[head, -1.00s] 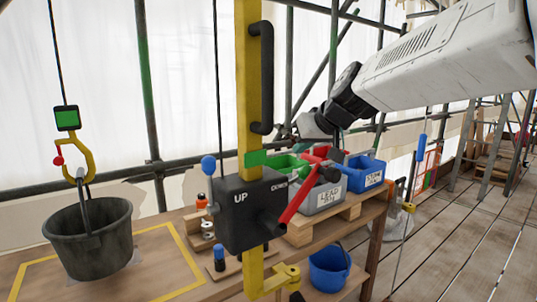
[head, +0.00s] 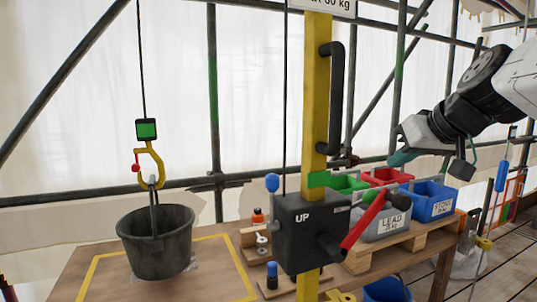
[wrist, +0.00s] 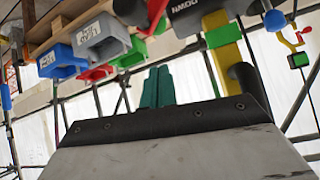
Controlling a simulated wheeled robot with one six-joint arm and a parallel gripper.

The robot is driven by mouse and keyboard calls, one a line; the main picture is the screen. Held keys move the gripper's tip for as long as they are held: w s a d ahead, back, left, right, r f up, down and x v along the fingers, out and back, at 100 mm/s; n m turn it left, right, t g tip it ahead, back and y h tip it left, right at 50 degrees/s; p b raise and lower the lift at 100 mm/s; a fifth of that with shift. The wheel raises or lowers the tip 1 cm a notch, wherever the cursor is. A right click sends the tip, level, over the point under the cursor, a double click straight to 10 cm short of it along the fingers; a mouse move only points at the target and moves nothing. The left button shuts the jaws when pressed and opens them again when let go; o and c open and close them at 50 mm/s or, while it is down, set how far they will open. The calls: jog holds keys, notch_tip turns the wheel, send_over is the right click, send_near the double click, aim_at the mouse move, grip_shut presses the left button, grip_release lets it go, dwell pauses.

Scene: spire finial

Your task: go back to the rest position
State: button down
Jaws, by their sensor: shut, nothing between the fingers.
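My gripper (head: 402,158) is at the right in the head view, above the coloured bins, with teal fingertips. In the wrist view its teal fingers (wrist: 157,87) are together with nothing between them. The black bucket (head: 157,243) hangs from a yellow hook (head: 151,165) on a cable at the left, over the yellow-marked square of the wooden bench. The black hoist box (head: 310,232), marked UP, is on the yellow post (head: 315,110). Its red lever (head: 363,228) slants up to the right, and my gripper is apart from it.
A grey LEAD bin (head: 388,226), a blue bin (head: 432,203), a red bin (head: 388,177) and a green bin (head: 345,183) stand on a pallet on the bench. Scaffold tubes (head: 213,100) cross behind. Open plank floor (head: 500,270) lies at the right.

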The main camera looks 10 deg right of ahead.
jog(key=s+a+f+g, duration=0.4)
jog(key=s+f, duration=0.5)
jog(key=s+a+f+g+h, duration=0.1)
jog(key=s+a+f+g, duration=0.3)
jog(key=s+f, duration=0.6)
jog(key=shift+s+a+f+g, duration=0.15)
jog(key=shift+a+f+g, duration=0.15)
jog(key=shift+a, duration=0.4)
jog(key=shift+d, duration=0.15)
